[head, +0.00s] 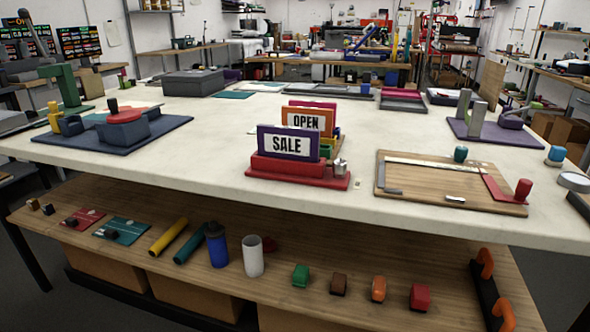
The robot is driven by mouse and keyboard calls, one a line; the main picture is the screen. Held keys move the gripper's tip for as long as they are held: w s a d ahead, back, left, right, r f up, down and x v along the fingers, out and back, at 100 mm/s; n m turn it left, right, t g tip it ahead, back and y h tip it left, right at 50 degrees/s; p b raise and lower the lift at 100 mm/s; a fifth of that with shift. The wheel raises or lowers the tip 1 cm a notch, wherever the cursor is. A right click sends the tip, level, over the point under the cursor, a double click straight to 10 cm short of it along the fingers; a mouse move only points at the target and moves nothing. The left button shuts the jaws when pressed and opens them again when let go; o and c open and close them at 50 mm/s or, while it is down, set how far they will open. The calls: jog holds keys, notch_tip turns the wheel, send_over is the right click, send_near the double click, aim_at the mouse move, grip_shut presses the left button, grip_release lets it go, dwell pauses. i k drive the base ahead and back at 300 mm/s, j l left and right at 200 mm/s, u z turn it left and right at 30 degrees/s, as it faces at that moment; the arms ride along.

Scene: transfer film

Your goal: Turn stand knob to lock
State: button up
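A red sign stand (298,173) stands near the front edge of the white worktable. It holds an upright purple-framed sign reading SALE (288,144). A small metallic piece that looks like the stand's knob (340,167) is at the right end of the red base. It is too small to tell whether it is locked. Behind it, an orange-framed sign reading OPEN (307,121) and another pinkish-red framed sign are partly hidden. My gripper is not in view.
A wooden board (450,190) with a red-handled tool lies right of the stand. A blue mat (168,128) with a red-topped fixture lies to the left. The tabletop (218,150) between mat and stand is clear. A lower shelf (205,287) holds bottles and small blocks.

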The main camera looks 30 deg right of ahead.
aim_at(339, 166)
jog(key=l+z, duration=0.45)
jog(key=l, duration=1)
jog(key=i, duration=0.05)
